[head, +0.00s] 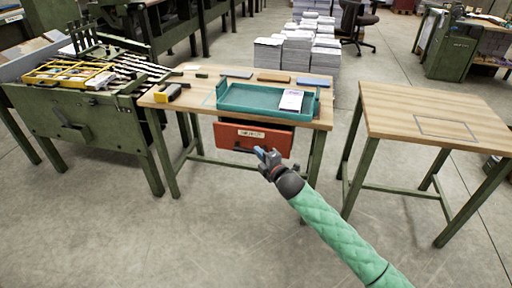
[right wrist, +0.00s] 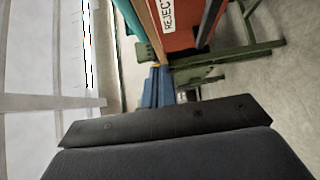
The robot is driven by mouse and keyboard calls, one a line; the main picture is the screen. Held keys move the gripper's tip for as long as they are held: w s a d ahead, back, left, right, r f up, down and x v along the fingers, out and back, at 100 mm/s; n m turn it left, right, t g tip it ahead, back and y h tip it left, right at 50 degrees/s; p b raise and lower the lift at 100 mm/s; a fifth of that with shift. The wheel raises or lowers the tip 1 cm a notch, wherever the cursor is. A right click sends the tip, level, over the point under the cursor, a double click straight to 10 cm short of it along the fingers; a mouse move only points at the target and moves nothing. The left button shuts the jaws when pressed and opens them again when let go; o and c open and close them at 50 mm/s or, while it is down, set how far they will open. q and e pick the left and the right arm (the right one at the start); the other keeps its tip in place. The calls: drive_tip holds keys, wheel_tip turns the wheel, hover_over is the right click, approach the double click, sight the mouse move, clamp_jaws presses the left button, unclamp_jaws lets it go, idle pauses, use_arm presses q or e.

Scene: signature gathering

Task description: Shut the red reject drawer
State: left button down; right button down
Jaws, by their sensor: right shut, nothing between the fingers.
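The red reject drawer (head: 272,142) hangs under the front edge of the wooden workbench (head: 185,108). Its front panel stands out from the bench edge, with a dark strip of the inside showing above it, so it is partly open. A pale label and a dark handle are on the panel; the handle is partly hard to make out. My right gripper (head: 261,153) is shut and empty, low in front of the panel. In the right wrist view its blue fingers (right wrist: 158,86) show near the red panel (right wrist: 193,27); I cannot tell whether they touch. My left gripper is not in view.
A teal tray (head: 224,107) with a white pad (head: 291,100) sits on the bench above the drawer. A second wooden table (head: 400,105) stands at the right, a green machine (head: 105,125) at the left. Paper stacks (head: 298,52) stand behind. The floor in front is clear.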

sight(250, 129)
drive_tip(key=x, duration=0.3)
drive_tip(key=d+x, duration=0.1)
drive_tip(key=x, duration=0.3)
drive_tip(key=w+d+x, duration=0.1)
drive_tip(key=x, duration=0.3)
drive_tip(key=shift+w+d, duration=0.1)
drive_tip(key=shift+w, duration=0.35)
drive_tip(key=shift+w+d, duration=0.2)
drive_tip(key=shift+w, duration=0.45)
drive_tip(key=shift+w+d, duration=0.2)
drive_tip(key=shift+w, duration=0.4)
drive_tip(key=shift+s, duration=0.1)
